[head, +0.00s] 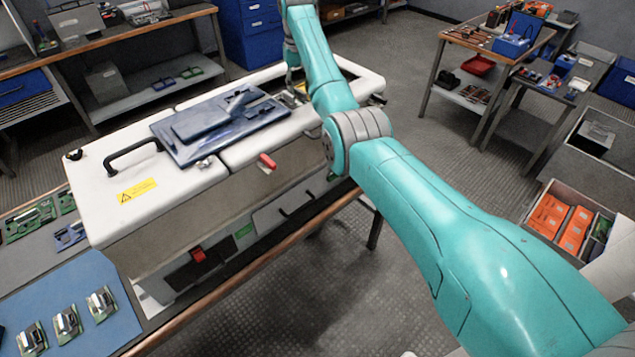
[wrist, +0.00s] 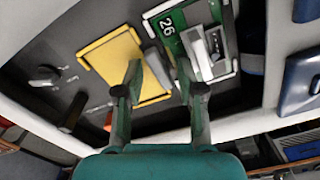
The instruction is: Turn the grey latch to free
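In the wrist view, a dark grey turning knob or latch (wrist: 45,75) sits on the dark panel at the left, with small unreadable lettering beside it. A dark bar-shaped handle (wrist: 74,110) is just below and right of it. I cannot tell for sure which of the two is the grey latch.
A white-topped cabinet (head: 95,205) with a black handle (head: 130,152) stands on a bench. A blue panel (head: 185,148) lies on its top. A white rim (wrist: 40,118) borders the recess in the wrist view. Open floor (head: 330,290) lies in front of the bench.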

